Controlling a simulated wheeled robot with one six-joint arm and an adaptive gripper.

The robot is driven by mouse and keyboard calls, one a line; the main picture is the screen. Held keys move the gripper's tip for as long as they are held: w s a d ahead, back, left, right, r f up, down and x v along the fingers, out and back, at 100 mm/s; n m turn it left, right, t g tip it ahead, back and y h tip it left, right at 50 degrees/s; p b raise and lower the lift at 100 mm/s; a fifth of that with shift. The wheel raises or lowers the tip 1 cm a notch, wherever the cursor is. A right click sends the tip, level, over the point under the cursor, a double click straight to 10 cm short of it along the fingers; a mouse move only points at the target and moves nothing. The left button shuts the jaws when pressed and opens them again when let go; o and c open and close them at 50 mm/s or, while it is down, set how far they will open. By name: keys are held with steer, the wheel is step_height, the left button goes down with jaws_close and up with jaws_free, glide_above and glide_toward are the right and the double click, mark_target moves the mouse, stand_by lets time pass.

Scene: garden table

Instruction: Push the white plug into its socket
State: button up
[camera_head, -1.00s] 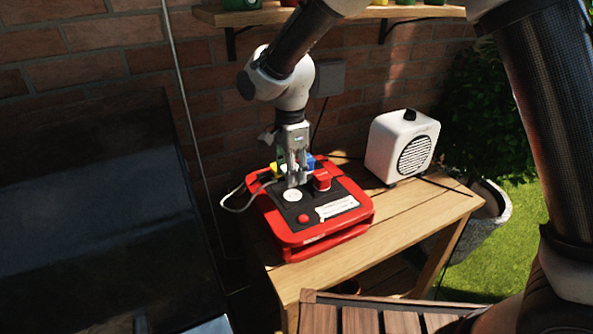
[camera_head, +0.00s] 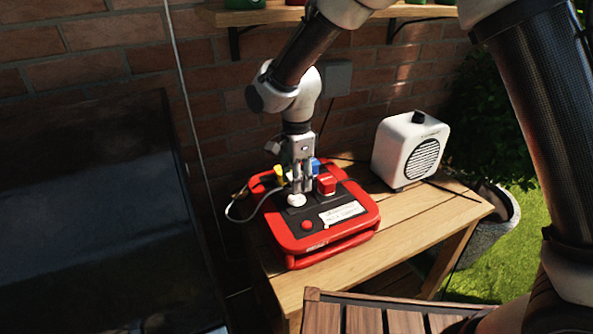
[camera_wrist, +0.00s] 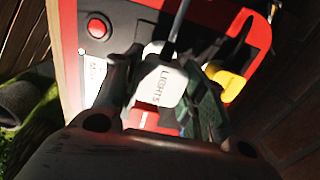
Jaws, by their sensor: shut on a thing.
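The white plug, marked LIGHTS in the wrist view (camera_wrist: 164,82), sits between the two fingers of my gripper (camera_head: 298,190), which is shut on it. In the head view my gripper points down over the black panel of a red board (camera_head: 290,243). A white round part (camera_head: 296,200) shows right under the fingertips, which look at or very near it.
A red block (camera_head: 326,184), a blue one (camera_head: 315,165) and a yellow one (camera_wrist: 226,84) stand close to my fingers. A red button (camera_head: 307,225) and a white label (camera_head: 342,213) lie in front. A white speaker (camera_head: 409,150) stands at right on the wooden table (camera_head: 420,225).

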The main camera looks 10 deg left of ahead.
steer(key=shift+f, duration=1.45)
steer(key=shift+f, duration=0.5)
stand_by(1.0)
steer(key=o, duration=1)
steer(key=shift+o, duration=0.2)
step_height(320, 180, up, 7)
steer(key=shift+r, duration=0.2)
